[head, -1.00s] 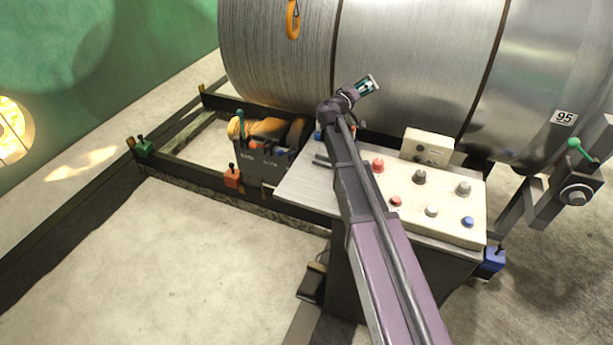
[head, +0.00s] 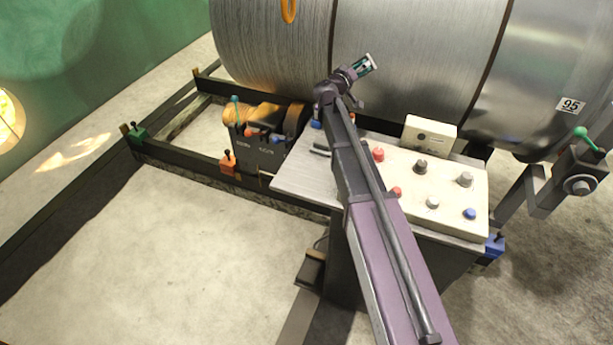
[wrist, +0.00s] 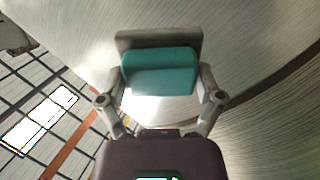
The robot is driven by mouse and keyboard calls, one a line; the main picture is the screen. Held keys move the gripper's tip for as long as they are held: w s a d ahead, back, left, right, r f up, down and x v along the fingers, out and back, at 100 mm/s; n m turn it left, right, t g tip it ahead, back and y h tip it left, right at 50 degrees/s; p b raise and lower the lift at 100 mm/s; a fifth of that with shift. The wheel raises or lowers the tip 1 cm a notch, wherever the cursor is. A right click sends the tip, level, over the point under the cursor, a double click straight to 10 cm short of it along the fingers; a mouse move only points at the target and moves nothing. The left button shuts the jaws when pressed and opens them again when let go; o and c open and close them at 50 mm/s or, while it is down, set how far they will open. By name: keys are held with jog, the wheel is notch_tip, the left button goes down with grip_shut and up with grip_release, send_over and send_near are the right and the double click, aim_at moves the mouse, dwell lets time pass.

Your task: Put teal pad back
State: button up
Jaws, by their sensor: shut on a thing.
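The teal pad (wrist: 160,72) shows in the wrist view as a rounded teal block against a flat grey-brown plate, between the two fingers of my gripper (wrist: 160,88). My gripper is shut on it. In the head view my gripper (head: 366,66) is raised in front of the large metal drum (head: 410,60), above the control box. Only a small bit of teal shows there. I cannot tell in the head view whether the pad touches the drum.
A control panel (head: 450,195) with several knobs and buttons lies below my arm. A dark tool box (head: 262,150) with a tan item stands left on the black frame. A crank with a green knob (head: 580,132) is at right. The floor at front left is clear.

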jog(key=s+a+f+m+g+y+p, duration=0.1)
jog(key=s+a+f+m+g+y, duration=0.1)
jog(key=s, duration=0.8)
jog(key=s+a+f+m+g+y+p, duration=0.1)
jog(key=s+a+f+g+y, duration=0.1)
jog(key=s+a+f+g, duration=0.3)
jog(key=s+a+f+m+g+y+p, duration=0.1)
jog(key=s+f+g, duration=0.5)
jog(key=s, duration=0.8)
jog(key=shift+s+a+f+m+y, duration=0.15)
jog(key=shift+a+m+y, duration=0.15)
jog(key=shift+a, duration=0.3)
jog(key=shift+s+a+f+m+y, duration=0.15)
jog(key=shift+a+m+y, duration=0.1)
jog(key=shift+a+y, duration=0.25)
jog(key=shift+a+f+m+y, duration=0.15)
jog(key=shift+a+m+y, duration=0.15)
jog(key=shift+a, duration=0.35)
jog(key=s+a+g+y+p, duration=0.1)
jog(key=s+a+y, duration=0.2)
jog(key=s, duration=0.9)
jog(key=a, duration=0.3)
jog(key=shift+s+a+g+y, duration=0.15)
jog(key=shift+a+g+y, duration=0.05)
jog(key=shift+g+y, duration=0.1)
